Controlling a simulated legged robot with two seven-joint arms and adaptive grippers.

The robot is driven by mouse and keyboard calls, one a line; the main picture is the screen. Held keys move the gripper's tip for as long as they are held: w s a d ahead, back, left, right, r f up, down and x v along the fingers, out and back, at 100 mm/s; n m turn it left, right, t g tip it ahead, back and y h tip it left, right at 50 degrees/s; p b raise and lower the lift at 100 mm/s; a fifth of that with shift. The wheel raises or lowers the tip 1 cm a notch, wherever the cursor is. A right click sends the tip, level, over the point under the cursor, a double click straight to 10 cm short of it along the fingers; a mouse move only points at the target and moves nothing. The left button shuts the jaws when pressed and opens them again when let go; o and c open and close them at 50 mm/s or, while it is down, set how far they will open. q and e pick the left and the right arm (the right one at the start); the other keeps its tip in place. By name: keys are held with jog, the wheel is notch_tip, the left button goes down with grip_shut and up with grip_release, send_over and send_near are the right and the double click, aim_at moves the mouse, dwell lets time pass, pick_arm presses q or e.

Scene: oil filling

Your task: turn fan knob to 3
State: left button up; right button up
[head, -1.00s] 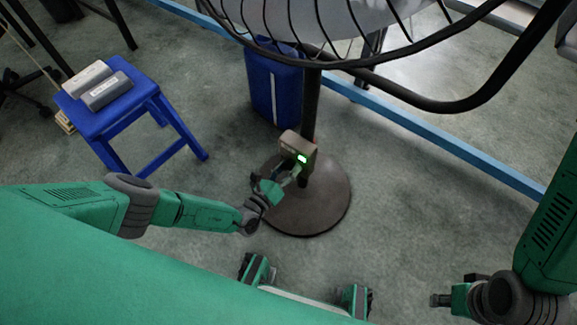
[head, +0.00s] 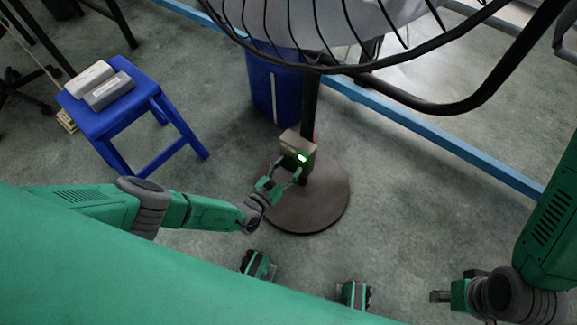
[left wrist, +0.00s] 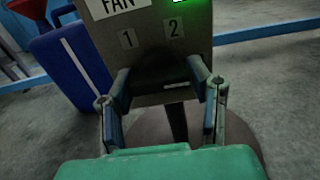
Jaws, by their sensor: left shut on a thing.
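The grey fan control box (head: 291,146) sits on the fan's dark pole, with a lit green light on its face. In the left wrist view the box (left wrist: 150,35) shows a white FAN label and the numbers 1 and 2; no 3 is visible. A black knob (left wrist: 165,80) projects below the numbers, with a pale line on it. My left gripper (head: 288,170) is at the front of the box. In the left wrist view its fingers (left wrist: 165,88) are on either side of the knob, shut on it. My right gripper (head: 440,297) is at lower right, away from the fan.
The fan's wire cage (head: 370,60) hangs over the box. Its round base (head: 315,210) rests on the floor. A blue container (head: 275,90) stands behind the pole. A blue stool (head: 130,115) bearing two grey boxes is at left. Open floor lies to the right.

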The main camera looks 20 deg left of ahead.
pick_arm(q)
jog(key=shift+s+f, duration=0.25)
jog(key=shift+f, duration=0.05)
jog(key=o, duration=1.2)
jog(key=shift+c, duration=0.2)
jog(key=shift+w+r, duration=0.1)
jog(key=v, duration=1.2)
jog(key=shift+d+r, duration=0.1)
